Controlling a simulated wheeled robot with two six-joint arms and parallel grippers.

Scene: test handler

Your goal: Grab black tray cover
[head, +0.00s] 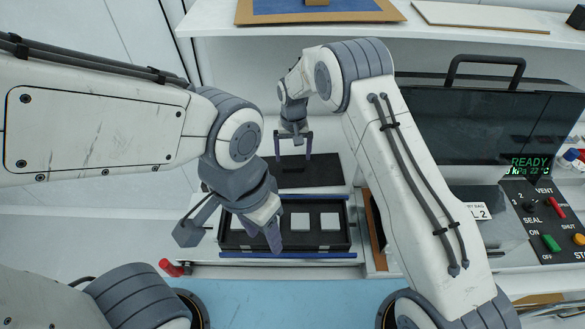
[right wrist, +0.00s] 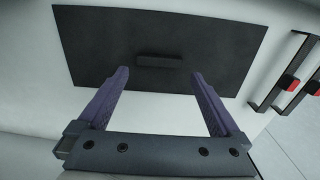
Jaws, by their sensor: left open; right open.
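The black tray cover (head: 322,172) lies flat on the white surface behind the tray. In the right wrist view the cover (right wrist: 105,55) is a dark plate with a low bar handle (right wrist: 158,61) in its middle. My right gripper (head: 293,154) is open and empty over the cover. In the wrist view its two purple fingers (right wrist: 158,80) point at the cover, one on each side of the handle and apart from it. My left gripper (head: 272,240) is open above the black tray (head: 343,240), which holds several pale square pieces. The left gripper hides part of the tray.
A black machine (head: 440,120) with a top handle and a control panel (head: 548,215) reading READY stands at the right. A shelf (head: 440,38) runs above the back. Blue rails (head: 300,255) border the tray. A red knob (head: 172,268) is at front left.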

